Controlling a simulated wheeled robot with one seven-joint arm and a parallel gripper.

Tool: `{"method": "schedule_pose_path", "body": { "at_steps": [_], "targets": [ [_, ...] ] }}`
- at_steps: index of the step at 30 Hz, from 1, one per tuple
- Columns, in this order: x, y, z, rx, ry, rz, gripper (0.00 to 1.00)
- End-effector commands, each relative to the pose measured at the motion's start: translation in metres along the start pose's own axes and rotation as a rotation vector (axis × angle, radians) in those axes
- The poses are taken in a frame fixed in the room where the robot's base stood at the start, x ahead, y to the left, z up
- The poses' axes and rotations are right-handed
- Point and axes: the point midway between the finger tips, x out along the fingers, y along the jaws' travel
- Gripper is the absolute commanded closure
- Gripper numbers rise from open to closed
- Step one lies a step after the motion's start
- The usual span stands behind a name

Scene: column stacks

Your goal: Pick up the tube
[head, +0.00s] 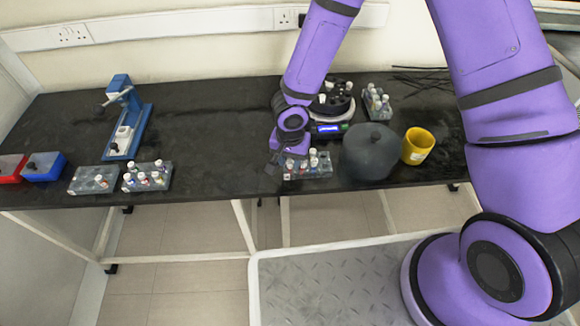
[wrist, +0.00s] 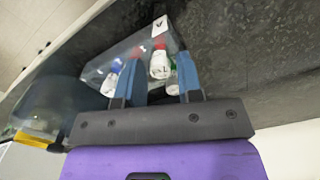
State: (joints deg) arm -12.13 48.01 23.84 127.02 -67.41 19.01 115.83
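Several small capped tubes stand in a grey rack (head: 318,172) near the table's front edge, below my gripper (head: 278,162) in the head view. The wrist view shows the same rack (wrist: 128,46) closely. A white tube with a red cap (wrist: 160,65) shows between the two blue fingers of my gripper (wrist: 161,62). The fingers are apart, with gaps on both sides of this tube. A tube with a blue cap (wrist: 110,82) stands outside the left finger. A green-capped tube (wrist: 172,86) is partly hidden near the right finger. I cannot tell which tube the task means.
A dark round lidded pot (head: 369,153) and a yellow mug (head: 417,146) stand right of the rack. A centrifuge-like device (head: 330,129) is behind. More racks stand at the left (head: 147,178) and back right (head: 377,103). The table's middle left is clear.

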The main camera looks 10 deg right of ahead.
Motion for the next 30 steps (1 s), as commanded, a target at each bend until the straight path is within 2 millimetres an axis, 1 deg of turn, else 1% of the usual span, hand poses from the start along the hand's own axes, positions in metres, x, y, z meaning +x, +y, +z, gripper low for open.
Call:
{"method": "schedule_pose_path", "body": {
  "at_steps": [3,9,10,11,12,14,26,30],
  "targets": [
    [0.0053,-0.0001,0.0001,-0.001,0.000,0.000,0.67],
    [0.0053,-0.0002,-0.0001,0.000,0.000,-0.001,0.67],
    [0.0052,-0.0003,-0.0001,0.000,0.000,-0.001,0.71],
    [0.0052,-0.0002,-0.0001,0.000,0.000,-0.001,0.78],
    [0.0052,-0.0002,-0.0001,0.000,0.000,-0.001,0.87],
    [0.0051,-0.0002,-0.0001,0.000,0.000,-0.001,1.00],
    [0.0044,-0.0002,-0.0001,-0.001,0.000,-0.001,1.00],
    [0.0001,0.0002,-0.0004,0.000,0.001,-0.001,1.00]
  ]
}}
